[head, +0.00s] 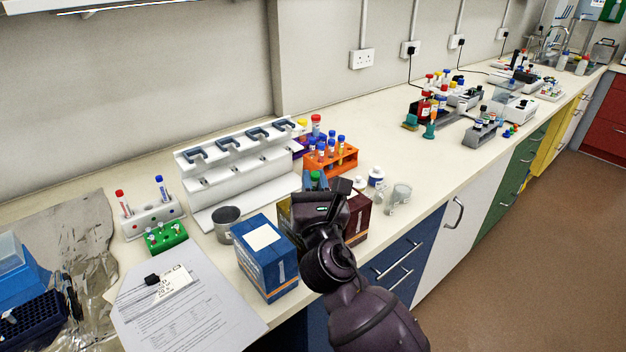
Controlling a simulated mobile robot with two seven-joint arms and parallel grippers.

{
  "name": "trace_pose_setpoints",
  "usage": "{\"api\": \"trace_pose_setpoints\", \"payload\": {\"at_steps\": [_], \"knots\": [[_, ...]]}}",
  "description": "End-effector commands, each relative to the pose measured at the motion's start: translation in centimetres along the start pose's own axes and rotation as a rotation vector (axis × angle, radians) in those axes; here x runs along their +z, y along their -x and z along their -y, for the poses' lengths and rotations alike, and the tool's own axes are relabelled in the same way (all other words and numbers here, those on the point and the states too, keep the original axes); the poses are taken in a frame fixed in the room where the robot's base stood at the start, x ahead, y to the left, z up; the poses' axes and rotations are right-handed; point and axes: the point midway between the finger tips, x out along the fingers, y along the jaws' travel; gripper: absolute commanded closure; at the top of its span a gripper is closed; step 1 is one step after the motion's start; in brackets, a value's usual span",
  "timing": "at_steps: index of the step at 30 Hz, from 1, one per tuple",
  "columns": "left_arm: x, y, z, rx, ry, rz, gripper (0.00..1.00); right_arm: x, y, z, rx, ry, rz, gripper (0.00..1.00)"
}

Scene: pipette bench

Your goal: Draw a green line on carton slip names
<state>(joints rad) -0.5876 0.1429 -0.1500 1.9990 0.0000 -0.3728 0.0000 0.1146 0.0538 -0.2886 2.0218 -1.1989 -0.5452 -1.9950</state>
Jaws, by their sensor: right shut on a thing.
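My right gripper (318,186) is above the bench, over a dark brown carton (356,217) that it partly hides. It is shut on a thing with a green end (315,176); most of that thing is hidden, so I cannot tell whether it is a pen. A blue carton (268,272) stands left of the gripper with a pale slip (264,237) on its top; no writing is legible on it. A printed sheet (200,318) lies at the front left, with a small marked slip (174,286) on it. My left gripper is out of view.
A grey cup (227,226), a green rack (165,238) and a white tube rack (149,217) stand left of the blue carton. Behind are a white pipette stand (238,178) and an orange tube rack (333,160). Small glassware (400,196) stands right of the gripper.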

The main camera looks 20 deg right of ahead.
Motion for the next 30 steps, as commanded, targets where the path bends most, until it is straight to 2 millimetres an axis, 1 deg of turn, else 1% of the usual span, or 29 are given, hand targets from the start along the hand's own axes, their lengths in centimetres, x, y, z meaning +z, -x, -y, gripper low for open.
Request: {"api": "trace_pose_setpoints", "payload": {"at_steps": [16,30], "knots": [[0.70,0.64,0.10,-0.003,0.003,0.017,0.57,-0.10,0.18,0.11,-0.001,0.001,-0.004,1.00],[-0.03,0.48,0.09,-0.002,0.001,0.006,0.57,-0.06,0.40,0.21,-0.001,0.001,-0.003,1.00]]}}
